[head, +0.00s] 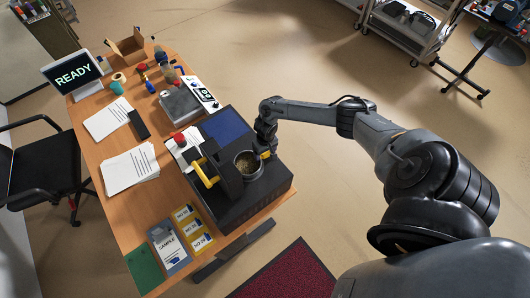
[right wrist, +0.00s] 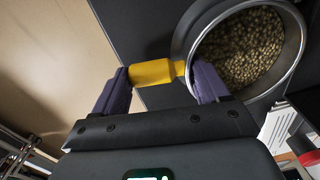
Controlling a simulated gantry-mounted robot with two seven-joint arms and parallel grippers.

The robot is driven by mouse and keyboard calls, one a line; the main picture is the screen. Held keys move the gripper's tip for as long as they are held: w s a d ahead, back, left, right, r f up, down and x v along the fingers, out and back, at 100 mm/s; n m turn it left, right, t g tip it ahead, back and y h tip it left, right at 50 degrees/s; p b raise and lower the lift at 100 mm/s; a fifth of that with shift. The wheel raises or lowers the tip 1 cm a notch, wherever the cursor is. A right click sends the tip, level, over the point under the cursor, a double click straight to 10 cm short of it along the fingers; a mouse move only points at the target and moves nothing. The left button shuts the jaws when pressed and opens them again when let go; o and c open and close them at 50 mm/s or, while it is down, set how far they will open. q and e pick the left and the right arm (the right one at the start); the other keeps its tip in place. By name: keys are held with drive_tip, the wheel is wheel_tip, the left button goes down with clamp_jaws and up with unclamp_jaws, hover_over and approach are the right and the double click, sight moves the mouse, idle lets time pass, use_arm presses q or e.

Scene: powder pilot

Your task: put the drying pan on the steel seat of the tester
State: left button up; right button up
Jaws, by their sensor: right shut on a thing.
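The drying pan (head: 247,176) is a round metal pan with tan grains in it and a yellow handle. It is over the right part of the black tester (head: 245,202), beside its dark upright part. I cannot tell whether it rests there or hangs just above. My right gripper (head: 265,150) is shut on the pan's handle. The right wrist view shows the yellow handle (right wrist: 152,73) between the fingers and the pan (right wrist: 295,40) at upper right. The steel seat is not visible; the pan may hide it. My left gripper is not in view.
The tester has a yellow lever (head: 205,173) and a blue panel (head: 225,128). A scale (head: 180,103), papers (head: 130,168), sample cards (head: 168,245) and a READY screen (head: 73,74) share the wooden table. The floor right of the table is clear around my arm.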

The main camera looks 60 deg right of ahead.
drive_tip(key=shift+f, duration=0.35)
drive_tip(key=o, duration=1.5)
drive_tip(key=shift+r, duration=0.1)
wheel_tip(320, 180, up, 6)
drive_tip(key=p, duration=0.6)
drive_tip(key=shift+p, duration=0.3)
wheel_tip(320, 180, up, 2)
drive_tip(key=shift+r+p, duration=0.1)
drive_tip(key=shift+p, duration=0.5)
drive_tip(key=shift+r, duration=2.7)
drive_tip(key=shift+s+a+r, duration=0.1)
drive_tip(key=shift+s+a, duration=1)
drive_tip(key=shift+s, duration=1.3)
drive_tip(key=shift+s+a+f, duration=0.1)
drive_tip(key=shift+s+a, duration=1)
drive_tip(key=shift+s, duration=1.35)
drive_tip(key=shift+s+a+r, duration=0.1)
drive_tip(key=shift+s+a, duration=1)
drive_tip(key=shift+s, duration=1.3)
